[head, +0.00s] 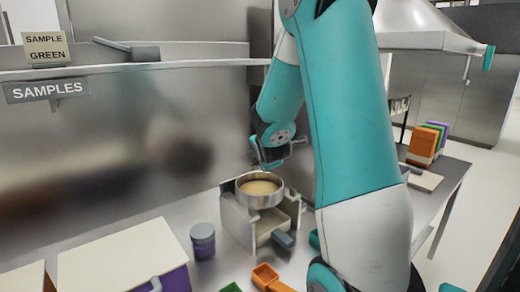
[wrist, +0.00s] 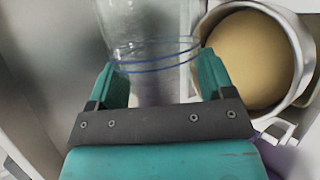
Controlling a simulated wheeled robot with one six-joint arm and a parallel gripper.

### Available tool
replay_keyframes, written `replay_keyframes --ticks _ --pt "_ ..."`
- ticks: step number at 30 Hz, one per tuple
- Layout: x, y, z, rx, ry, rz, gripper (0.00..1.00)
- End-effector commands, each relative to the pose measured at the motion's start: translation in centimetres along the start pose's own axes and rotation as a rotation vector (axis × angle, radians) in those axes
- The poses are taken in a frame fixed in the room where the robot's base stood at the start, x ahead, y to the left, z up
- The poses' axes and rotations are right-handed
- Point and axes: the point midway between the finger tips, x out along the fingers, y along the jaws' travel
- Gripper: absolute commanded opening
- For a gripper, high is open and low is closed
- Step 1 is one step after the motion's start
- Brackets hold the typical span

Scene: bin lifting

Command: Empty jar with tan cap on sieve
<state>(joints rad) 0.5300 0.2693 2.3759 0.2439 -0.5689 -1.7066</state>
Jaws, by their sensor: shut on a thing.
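The sieve (head: 262,201) is a round steel pan on a metal stand, with a flat layer of tan material inside. It fills the right of the wrist view (wrist: 303,42). My gripper (wrist: 163,70) is shut on a clear jar (wrist: 150,25) with blue lines around it. The jar is just left of the sieve in the wrist view and looks see-through, with no contents that I can make out. No tan cap shows on it. In the head view my gripper (head: 268,163) is just behind the sieve's rim; the jar cannot be made out there.
A purple box with a cream top (head: 120,258) is at the front left. Orange pieces (head: 267,278) lie in front. A metal wall and shelf (head: 180,62) rise behind.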

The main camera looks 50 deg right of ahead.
Motion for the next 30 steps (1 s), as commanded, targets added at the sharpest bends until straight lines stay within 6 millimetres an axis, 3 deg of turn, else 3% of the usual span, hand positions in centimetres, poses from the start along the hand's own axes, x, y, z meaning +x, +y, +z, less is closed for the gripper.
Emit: replay_keyframes --ticks 10,21,30 --pt "-0.1 0.1 0.4 0.03 0.018 -0.011 0.42" --pt "-0.2 0.9 1.4 0.227 0.159 -0.092 0.42" --pt "-0.2 0.9 1.4 0.243 0.173 -0.098 0.42"
